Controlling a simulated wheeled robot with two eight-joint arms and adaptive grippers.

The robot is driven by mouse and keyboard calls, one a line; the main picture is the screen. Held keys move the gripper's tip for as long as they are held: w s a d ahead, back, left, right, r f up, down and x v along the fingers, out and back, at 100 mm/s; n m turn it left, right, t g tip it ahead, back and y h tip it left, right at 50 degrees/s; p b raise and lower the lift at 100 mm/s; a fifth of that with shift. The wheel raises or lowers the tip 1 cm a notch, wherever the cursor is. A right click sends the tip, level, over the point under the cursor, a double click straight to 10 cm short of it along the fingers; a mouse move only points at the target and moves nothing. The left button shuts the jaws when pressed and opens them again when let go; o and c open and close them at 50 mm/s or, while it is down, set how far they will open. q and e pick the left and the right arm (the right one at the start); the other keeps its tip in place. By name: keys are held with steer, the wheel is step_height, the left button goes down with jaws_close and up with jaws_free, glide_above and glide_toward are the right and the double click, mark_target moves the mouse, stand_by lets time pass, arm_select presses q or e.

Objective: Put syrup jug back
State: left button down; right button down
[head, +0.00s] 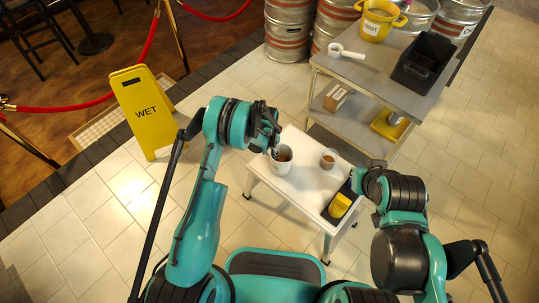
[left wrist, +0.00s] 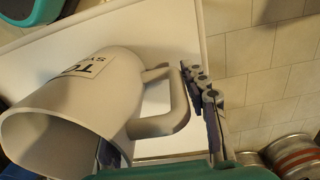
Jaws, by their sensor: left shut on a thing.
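The white syrup jug (head: 281,166) is at the left part of the small white table, its open top facing up; I cannot tell whether it touches the table. In the left wrist view the jug (left wrist: 75,110) shows a partly hidden dark-lettered label and a handle pointing toward the fingers. My left gripper (head: 274,148) is shut on the jug's handle; its fingers (left wrist: 205,95) show at the handle's outer side. My right gripper (head: 357,181) is by the table's right edge, beside a black tray; its fingers are too small and hidden to read.
The white table (head: 300,188) also holds a cup of brown liquid (head: 328,159) and a black tray (head: 331,215) with a yellow item (head: 341,204). Behind stands a metal cart (head: 375,68) with a yellow bucket (head: 381,20), a black bin (head: 424,62) and a white-handled tool (head: 346,51). A yellow WET sign (head: 146,112) stands left.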

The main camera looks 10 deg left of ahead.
arm_select(q)
steer(key=shift+r, duration=0.1)
steer(key=c, duration=0.8)
jaws_free()
